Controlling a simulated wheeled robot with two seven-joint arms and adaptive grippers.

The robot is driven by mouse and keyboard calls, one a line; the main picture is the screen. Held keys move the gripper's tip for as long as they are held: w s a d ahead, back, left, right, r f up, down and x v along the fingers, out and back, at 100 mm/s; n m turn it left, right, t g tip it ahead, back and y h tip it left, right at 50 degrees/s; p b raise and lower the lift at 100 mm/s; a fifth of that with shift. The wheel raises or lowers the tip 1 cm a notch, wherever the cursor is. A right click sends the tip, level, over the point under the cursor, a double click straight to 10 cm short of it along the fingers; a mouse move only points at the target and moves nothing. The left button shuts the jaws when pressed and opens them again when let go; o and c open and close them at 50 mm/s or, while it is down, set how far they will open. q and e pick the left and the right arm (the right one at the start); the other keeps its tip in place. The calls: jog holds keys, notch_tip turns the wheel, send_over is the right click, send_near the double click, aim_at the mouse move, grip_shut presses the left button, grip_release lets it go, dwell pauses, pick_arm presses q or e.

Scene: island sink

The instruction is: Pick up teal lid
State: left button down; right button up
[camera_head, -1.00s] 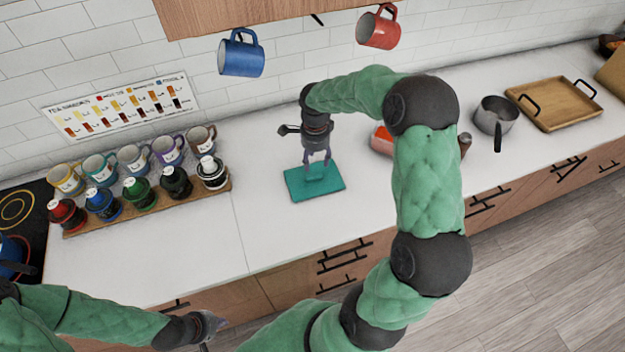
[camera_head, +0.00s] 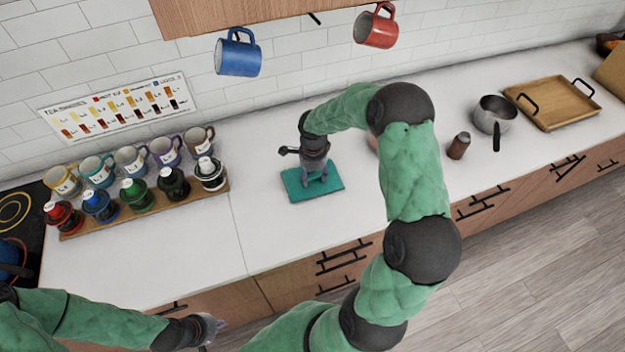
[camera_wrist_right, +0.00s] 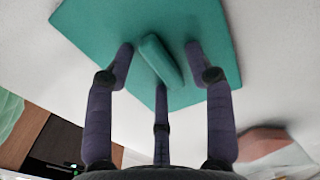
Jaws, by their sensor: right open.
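The teal lid (camera_head: 331,189) is a flat square plate lying on the white counter, with a raised bar handle (camera_wrist_right: 160,60) in its middle. My right gripper (camera_head: 313,178) points down over the lid. In the right wrist view its fingers (camera_wrist_right: 158,62) are open, spread on either side of the handle, with the handle between them. I cannot tell whether any finger touches it. My left gripper (camera_head: 214,328) is low at the left, in front of the counter and away from the lid; its jaws are too small to judge.
A wooden rack (camera_head: 148,212) with several capped jars and mugs stands at the left. A reddish container (camera_wrist_right: 272,150) is beside the lid, mostly behind my right arm. A brown shaker (camera_head: 459,146), a pot (camera_head: 494,115) and a wooden tray (camera_head: 556,104) are at the right. Mugs hang above.

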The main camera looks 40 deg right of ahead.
grip_shut()
jog(key=shift+r, duration=0.1)
